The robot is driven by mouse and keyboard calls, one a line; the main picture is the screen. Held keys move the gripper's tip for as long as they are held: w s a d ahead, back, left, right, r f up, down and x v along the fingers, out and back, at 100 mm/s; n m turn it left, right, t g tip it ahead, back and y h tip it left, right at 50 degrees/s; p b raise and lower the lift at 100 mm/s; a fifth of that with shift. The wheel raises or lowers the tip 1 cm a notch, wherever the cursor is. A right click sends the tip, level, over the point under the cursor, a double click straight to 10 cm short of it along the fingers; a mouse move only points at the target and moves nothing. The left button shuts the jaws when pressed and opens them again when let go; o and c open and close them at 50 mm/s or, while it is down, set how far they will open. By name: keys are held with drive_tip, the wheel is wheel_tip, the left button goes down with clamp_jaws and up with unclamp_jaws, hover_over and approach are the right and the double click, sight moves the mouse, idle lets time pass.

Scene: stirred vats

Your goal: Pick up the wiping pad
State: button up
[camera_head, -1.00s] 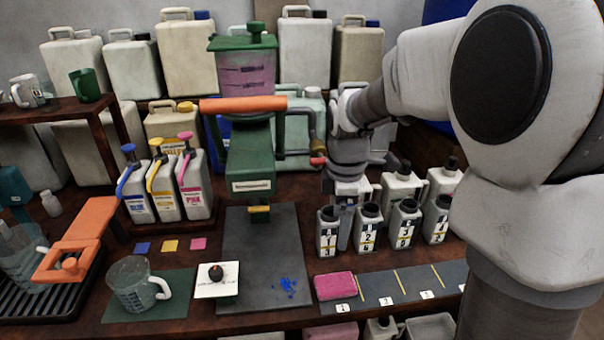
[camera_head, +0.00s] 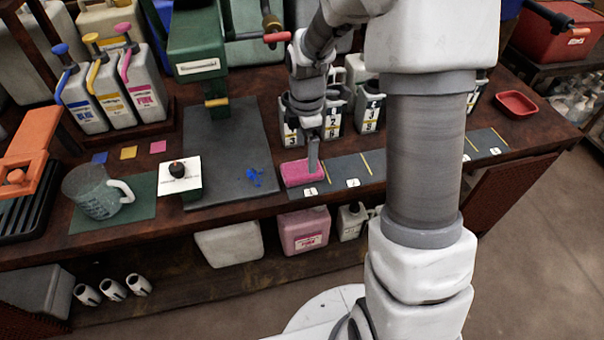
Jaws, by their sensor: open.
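The wiping pad (camera_head: 295,179) is a pink block lying on the first section of the dark marked strip at the counter's front edge. My gripper (camera_head: 312,165) points down at the pad's right part, and a grey finger overlaps the pad in the picture. The jaws are open. Only one finger shows clearly, so I cannot tell whether the pad lies between the fingers or whether they touch it.
Numbered bottles (camera_head: 333,118) stand close behind my gripper. A blue spill (camera_head: 255,178) lies on the grey mat (camera_head: 228,140) left of the pad. A white square block with a dark knob (camera_head: 180,172) and a clear jug (camera_head: 92,192) stand further left. A red tray (camera_head: 517,104) sits at right.

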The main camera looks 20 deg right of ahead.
sight(306, 167)
drive_tip(key=shift+f+b, duration=1)
drive_tip(key=shift+f, duration=1.7)
drive_tip(key=c, duration=1.2)
drive_tip(key=shift+o, duration=0.2)
drive_tip(key=shift+r, duration=0.2)
wheel_tip(306, 167, up, 5)
drive_tip(key=shift+f+p, duration=0.2)
drive_tip(key=shift+p, duration=0.8)
drive_tip(key=s+d+r+p, duration=0.2)
drive_tip(key=s+d+r, duration=0.4)
drive_tip(key=s, duration=0.3)
drive_tip(key=shift+s+d, duration=0.25)
drive_tip(key=shift+s, duration=0.1)
drive_tip(key=o, duration=0.8)
drive_tip(key=c, duration=0.7)
